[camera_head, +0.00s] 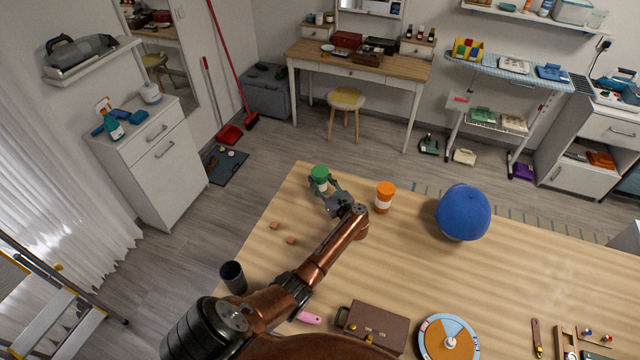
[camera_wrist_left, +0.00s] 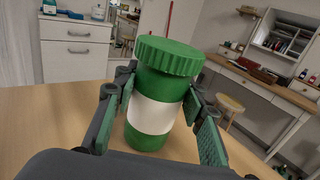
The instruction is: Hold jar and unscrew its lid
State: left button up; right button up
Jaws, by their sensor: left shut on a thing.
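A green jar (camera_wrist_left: 153,117) with a white band stands upright between the fingers of my left gripper (camera_wrist_left: 160,115) in the left wrist view. Its ribbed green lid (camera_wrist_left: 169,56) sits on top. In the head view the jar's lid (camera_head: 319,172) shows near the far left corner of the wooden table (camera_head: 420,270), and my left gripper (camera_head: 324,190) is shut on the jar. An orange jar (camera_head: 384,197) with a white band and orange lid stands to the right, apart from the gripper. My right gripper is not in view.
A blue ball (camera_head: 462,212) lies right of the orange jar. Two small brown blocks (camera_head: 283,233), a dark cup (camera_head: 233,277), a brown case (camera_head: 374,326) and a round coloured disc (camera_head: 447,338) are on the table. The table's middle right is clear.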

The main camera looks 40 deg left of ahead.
pick_arm(q)
jog(key=shift+r, duration=0.5)
jog(key=s+d+r, duration=0.6)
jog(key=d+r, duration=0.6)
jog(key=shift+s+d+b, duration=0.2)
jog(key=shift+d+b, duration=0.05)
jog(key=shift+b, duration=0.2)
jog(key=o, duration=0.7)
jog(key=shift+c, duration=0.2)
grip_shut()
